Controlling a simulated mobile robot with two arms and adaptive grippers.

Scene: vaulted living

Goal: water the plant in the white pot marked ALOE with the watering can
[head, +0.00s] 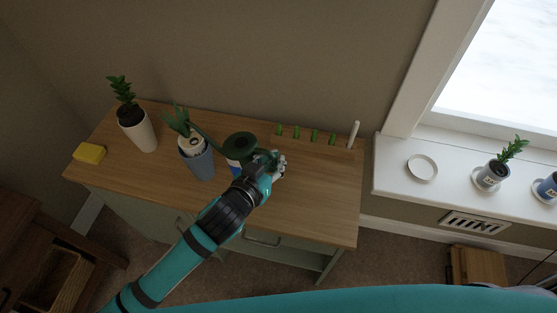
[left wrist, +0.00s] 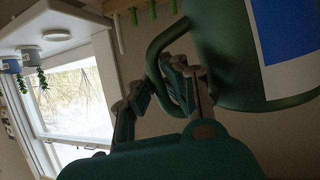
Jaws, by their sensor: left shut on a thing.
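The green watering can (head: 240,141), with a blue and white label, is over the wooden cabinet top. My left gripper (head: 273,165) is shut on its handle, on the can's right side. In the left wrist view, the can (left wrist: 225,55) fills the upper right and its looped handle (left wrist: 153,62) runs between the fingers of the gripper (left wrist: 180,88). The spout points left, toward a spiky green plant (head: 181,120). A white pot rim (head: 193,146) with dark soil shows by a blue-grey pot (head: 199,165). I cannot read ALOE on any pot. My right gripper is out of view.
A tall white pot (head: 142,134) with a leafy plant and a yellow sponge (head: 89,153) stand at the left. Several green pegs and a white stick (head: 353,134) are at the back. The windowsill holds a white saucer (head: 422,167) and small potted plants (head: 492,176). The cabinet's right front is clear.

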